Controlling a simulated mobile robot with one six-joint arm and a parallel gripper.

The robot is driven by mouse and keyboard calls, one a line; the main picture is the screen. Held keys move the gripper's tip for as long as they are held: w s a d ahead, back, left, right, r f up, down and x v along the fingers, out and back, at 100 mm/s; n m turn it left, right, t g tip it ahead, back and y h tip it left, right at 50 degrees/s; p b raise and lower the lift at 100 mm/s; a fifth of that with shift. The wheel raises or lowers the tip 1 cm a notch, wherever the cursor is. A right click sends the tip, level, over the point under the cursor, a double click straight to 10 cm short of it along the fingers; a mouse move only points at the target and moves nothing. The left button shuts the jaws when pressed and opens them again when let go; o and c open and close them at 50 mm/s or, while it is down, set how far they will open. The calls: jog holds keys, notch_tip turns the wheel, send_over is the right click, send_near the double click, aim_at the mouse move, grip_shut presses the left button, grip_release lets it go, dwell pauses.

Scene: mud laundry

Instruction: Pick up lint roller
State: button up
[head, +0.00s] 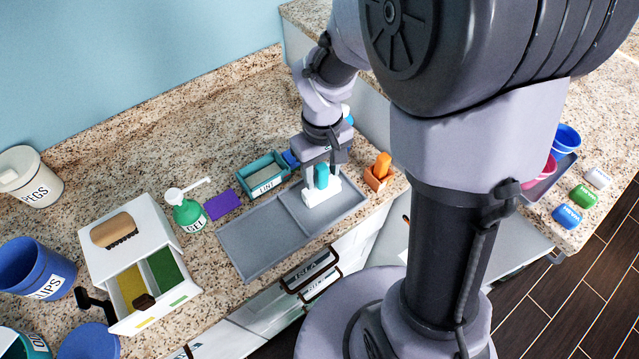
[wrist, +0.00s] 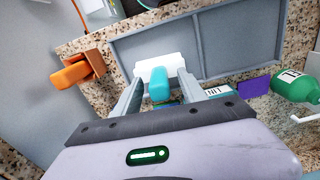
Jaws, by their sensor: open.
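The lint roller, with a teal handle (head: 321,176) and a white roll (head: 322,194), is at the right part of the grey two-part tray (head: 243,250). Its handle points up, towards my gripper. In the wrist view the teal handle (wrist: 160,86) lies between my fingers, with the white roll (wrist: 152,65) beyond it. My gripper (wrist: 161,84) is open, with one finger on each side of the handle. I cannot tell whether either finger touches it. In the head view my gripper (head: 321,170) is above the tray, partly hiding the roller.
A teal LINT bin (head: 266,186) stands just behind the tray. An orange item in a small holder (head: 376,180) is close on the right. A purple sponge (head: 223,205), a green gel bottle (head: 188,215) and an open-drawered white box (head: 140,240) are to the left.

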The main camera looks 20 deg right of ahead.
notch_tip(320, 180, down, 2)
jog(key=shift+w, duration=0.1)
jog(key=shift+r, duration=0.1)
grip_shut()
